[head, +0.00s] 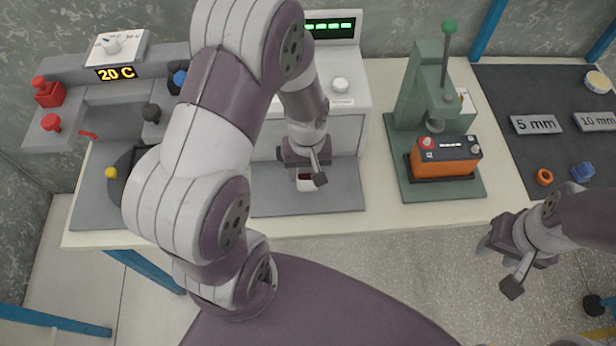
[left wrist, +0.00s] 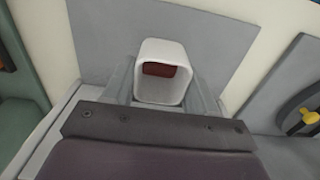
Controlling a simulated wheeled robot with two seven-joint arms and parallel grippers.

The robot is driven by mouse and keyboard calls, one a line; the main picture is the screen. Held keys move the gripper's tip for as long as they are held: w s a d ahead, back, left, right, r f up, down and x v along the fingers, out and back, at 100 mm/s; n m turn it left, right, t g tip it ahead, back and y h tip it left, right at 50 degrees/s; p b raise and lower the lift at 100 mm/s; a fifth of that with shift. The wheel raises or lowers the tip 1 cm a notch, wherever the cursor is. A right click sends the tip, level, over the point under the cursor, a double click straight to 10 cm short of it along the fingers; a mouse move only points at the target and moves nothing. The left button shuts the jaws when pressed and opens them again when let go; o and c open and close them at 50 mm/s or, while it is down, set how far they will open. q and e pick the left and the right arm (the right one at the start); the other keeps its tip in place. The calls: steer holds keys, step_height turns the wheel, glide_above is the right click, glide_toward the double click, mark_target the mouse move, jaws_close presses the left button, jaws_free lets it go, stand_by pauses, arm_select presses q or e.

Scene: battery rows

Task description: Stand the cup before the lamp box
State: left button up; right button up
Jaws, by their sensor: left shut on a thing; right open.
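A small white square-mouthed cup (head: 305,186) is over the grey mat, in front of the lamp box. In the left wrist view the cup (left wrist: 162,96) shows its open mouth, with a dark red-brown patch inside. My left gripper (head: 305,172) is shut on it, one finger on each side. I cannot tell whether its base touches the mat. The lamp box (head: 348,125) is a pale case with a row of green lights on top and a white knob; my left arm hides its left part. My right gripper (head: 499,268) is open and empty, beyond the table's front edge.
A green press (head: 407,120) with an orange battery (head: 446,162) stands to the right. A dark mat (head: 505,90) with size plates is at far right. A grey station (head: 60,137) with a 20 C display is at left. The grey mat (head: 340,197) has free room beside the cup.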

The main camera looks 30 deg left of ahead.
arm_select(q)
steer(key=f, duration=0.3)
steer(key=shift+s+a+f, duration=0.1)
steer(key=shift+s+f, duration=0.2)
steer(key=shift+f, duration=0.05)
steer(key=shift+w+f, duration=0.1)
steer(key=shift+w, duration=0.1)
steer(key=shift+f, duration=0.15)
steer(key=o, duration=1)
step_height(320, 180, up, 12)
steer(key=s+d+r+m, duration=0.1)
steer(key=m, duration=0.1)
steer(key=s+d+r+m+t, duration=0.1)
steer(key=s+m, duration=0.1)
steer(key=s+r+m, duration=0.1)
steer(key=s+m, duration=0.1)
steer(key=shift+d+m, duration=0.4)
steer(key=shift+w, duration=0.15)
